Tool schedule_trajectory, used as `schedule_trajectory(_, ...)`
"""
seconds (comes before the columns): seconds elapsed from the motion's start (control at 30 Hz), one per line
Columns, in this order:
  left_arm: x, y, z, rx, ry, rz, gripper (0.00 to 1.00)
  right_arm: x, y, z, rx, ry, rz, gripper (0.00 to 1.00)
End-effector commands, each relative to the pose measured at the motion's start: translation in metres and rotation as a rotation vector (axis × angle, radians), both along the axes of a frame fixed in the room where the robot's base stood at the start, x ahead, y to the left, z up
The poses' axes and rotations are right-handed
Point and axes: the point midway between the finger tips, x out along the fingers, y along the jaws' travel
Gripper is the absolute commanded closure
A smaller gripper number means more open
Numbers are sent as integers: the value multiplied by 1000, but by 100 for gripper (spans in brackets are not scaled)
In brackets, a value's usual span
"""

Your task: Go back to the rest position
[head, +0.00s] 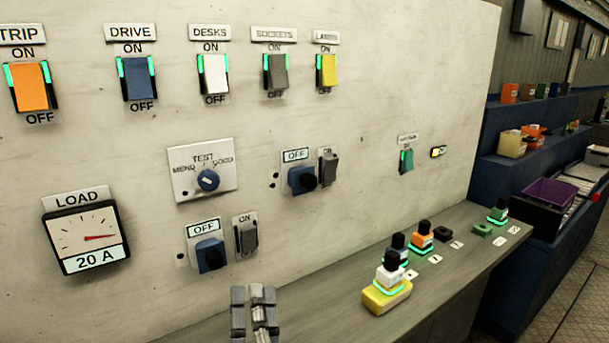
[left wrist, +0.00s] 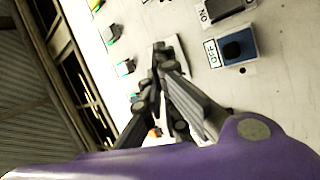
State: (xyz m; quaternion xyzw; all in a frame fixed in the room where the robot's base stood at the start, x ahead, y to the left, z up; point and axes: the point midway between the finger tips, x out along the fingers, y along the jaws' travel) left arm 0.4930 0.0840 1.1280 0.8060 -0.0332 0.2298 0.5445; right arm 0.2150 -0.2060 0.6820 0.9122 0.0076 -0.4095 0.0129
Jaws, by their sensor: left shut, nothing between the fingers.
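My left gripper (head: 254,312) shows at the bottom edge of the head view, in front of the lower part of the panel (head: 340,40). Its grey fingers are shut with nothing between them. It is below the blue OFF socket (head: 209,254) and its grey ON switch (head: 246,238), and looks apart from them. In the left wrist view the shut fingers (left wrist: 163,52) point toward the panel, with the purple wrist part below. My right gripper is in neither view.
The panel carries a row of coloured switches, a TEST knob (head: 208,180) and a LOAD meter (head: 86,237). A ledge (head: 350,325) holds several plugs, including a white one on a yellow base (head: 387,296). Blue shelves (head: 535,180) with small boxes stand at right.

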Motion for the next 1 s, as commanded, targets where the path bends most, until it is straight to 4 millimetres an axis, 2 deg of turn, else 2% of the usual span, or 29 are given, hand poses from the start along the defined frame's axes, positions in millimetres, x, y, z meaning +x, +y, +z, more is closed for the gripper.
schedule_trajectory(0.07,-10,-15,-9,161,15,-100,100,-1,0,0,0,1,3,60)
schedule_trajectory(0.17,-24,-39,-34,366,79,-240,100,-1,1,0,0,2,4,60)
schedule_trajectory(0.27,-43,-56,-79,565,202,-379,100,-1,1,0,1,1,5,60)
schedule_trajectory(0.37,-71,-59,-139,745,381,-514,100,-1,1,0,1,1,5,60)
schedule_trajectory(0.4,-85,-55,-165,809,468,-566,100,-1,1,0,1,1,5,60)
schedule_trajectory(0.5,-126,-34,-227,943,699,-672,100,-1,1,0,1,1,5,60)
schedule_trajectory(0.63,-188,9,-289,1054,1010,-770,100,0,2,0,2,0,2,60)
schedule_trajectory(0.7,-220,33,-310,1090,1158,-802,100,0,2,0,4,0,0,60)
schedule_trajectory(0.8,-256,61,-328,1115,1325,-828,100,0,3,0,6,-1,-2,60)
schedule_trajectory(1.0,-313,105,-343,1130,1577,-847,100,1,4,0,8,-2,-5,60)
